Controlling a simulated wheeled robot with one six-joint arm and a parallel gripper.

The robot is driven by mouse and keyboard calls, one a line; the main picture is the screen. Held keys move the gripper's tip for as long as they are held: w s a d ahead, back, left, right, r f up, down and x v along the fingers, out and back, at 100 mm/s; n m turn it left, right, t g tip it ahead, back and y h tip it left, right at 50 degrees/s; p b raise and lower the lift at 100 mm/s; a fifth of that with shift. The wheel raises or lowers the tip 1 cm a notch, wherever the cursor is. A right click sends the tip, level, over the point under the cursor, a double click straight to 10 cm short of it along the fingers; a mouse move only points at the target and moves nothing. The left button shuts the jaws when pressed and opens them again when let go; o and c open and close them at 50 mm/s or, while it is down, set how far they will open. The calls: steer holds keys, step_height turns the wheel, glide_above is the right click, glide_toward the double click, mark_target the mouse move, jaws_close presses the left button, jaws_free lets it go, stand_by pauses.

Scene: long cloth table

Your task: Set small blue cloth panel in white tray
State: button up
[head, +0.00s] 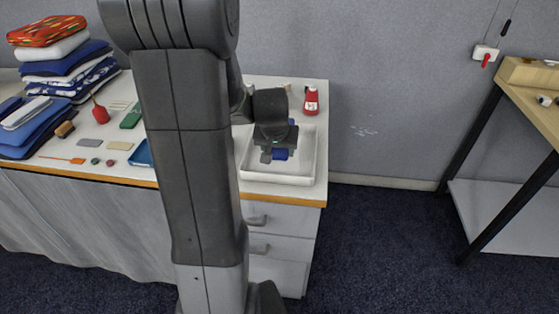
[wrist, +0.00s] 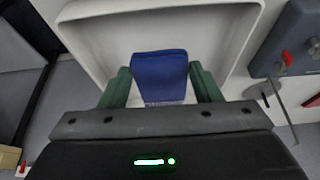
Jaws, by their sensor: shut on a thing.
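The small blue cloth panel (wrist: 160,76) is held between the two green fingers of my gripper (wrist: 161,84) in the wrist view. The panel also shows in the head view (head: 280,154), below the gripper (head: 278,150). The white tray (head: 306,180) stands at the right end of the table, and its rim and walls (wrist: 85,10) surround the panel in the wrist view. The panel is over the inside of the tray; I cannot tell whether it touches the tray floor. The gripper is shut on the panel.
A red bottle (head: 311,102) stands behind the tray. A blue tray (head: 141,154) is partly hidden by my arm. Stacks of folded cloth (head: 68,70) and small items lie at the left. A wooden-topped bench (head: 530,85) stands apart at the right.

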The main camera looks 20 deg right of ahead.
mark_target(277, 160)
steer(key=shift+f, duration=2.95)
steer(key=shift+f+b, duration=0.15)
steer(key=shift+b, duration=0.25)
steer(key=o, duration=1.1)
steer(key=shift+c, duration=0.2)
steer(key=shift+r, duration=0.4)
steer(key=p+v, duration=0.1)
steer(key=v, duration=1)
steer(key=shift+r, duration=0.3)
steer(key=shift+s+a, duration=0.1)
steer(key=shift+a, duration=0.05)
